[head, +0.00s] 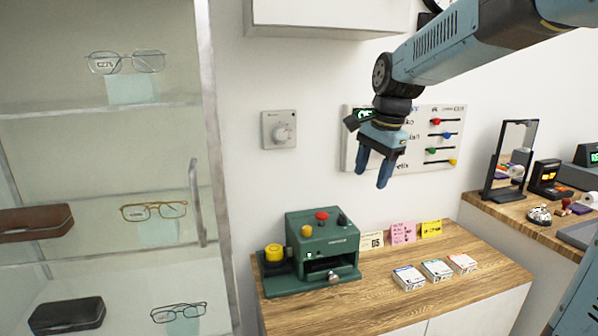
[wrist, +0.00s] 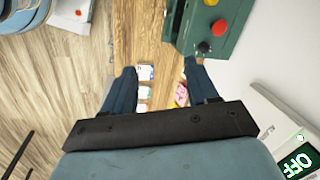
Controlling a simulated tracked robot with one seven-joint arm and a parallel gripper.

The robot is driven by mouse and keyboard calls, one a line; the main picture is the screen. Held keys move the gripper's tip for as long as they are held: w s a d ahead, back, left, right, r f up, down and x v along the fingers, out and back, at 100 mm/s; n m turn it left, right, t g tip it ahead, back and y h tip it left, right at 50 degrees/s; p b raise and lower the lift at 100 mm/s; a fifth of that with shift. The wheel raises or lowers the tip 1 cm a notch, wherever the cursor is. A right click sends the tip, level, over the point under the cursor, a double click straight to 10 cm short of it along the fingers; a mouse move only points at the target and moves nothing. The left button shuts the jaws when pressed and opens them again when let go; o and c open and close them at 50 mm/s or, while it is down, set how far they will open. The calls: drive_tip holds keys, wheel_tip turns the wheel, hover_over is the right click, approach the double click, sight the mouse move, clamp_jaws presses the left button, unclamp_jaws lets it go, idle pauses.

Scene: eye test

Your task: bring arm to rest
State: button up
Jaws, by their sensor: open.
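My gripper (head: 373,170) hangs from my blue-grey arm in the head view, fingers pointing down and apart. It is in the air in front of the wall panel, above the back of the wooden counter. In the wrist view my gripper (wrist: 160,85) shows two dark blue fingers with a gap between them and nothing held. Beyond the gap are small boxes (wrist: 145,73) and a pink card (wrist: 181,94) on the counter. My gripper touches nothing that I can see.
A green machine (head: 322,250) with coloured buttons stands on the wooden counter (head: 480,287), beside several small boxes (head: 437,269). A glass cabinet (head: 206,150) with spectacles is at left. A slider panel (head: 420,150) hangs behind my gripper. A mirror (head: 510,160) stands at right.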

drive_tip(key=s+d+f+n+t, duration=0.1)
drive_tip(key=s+d+n, duration=0.1)
drive_tip(key=s, duration=0.5)
drive_tip(key=s+d+n+t+h, duration=0.1)
drive_tip(key=s+d+n, duration=0.1)
drive_tip(key=s+n, duration=0.3)
drive_tip(key=s+d+f+n+t, duration=0.1)
drive_tip(key=s+d+n, duration=0.2)
drive_tip(key=s, duration=0.6)
drive_tip(key=shift+f+n+t, duration=0.3)
drive_tip(key=shift+n, duration=0.1)
drive_tip(key=shift+d, duration=0.1)
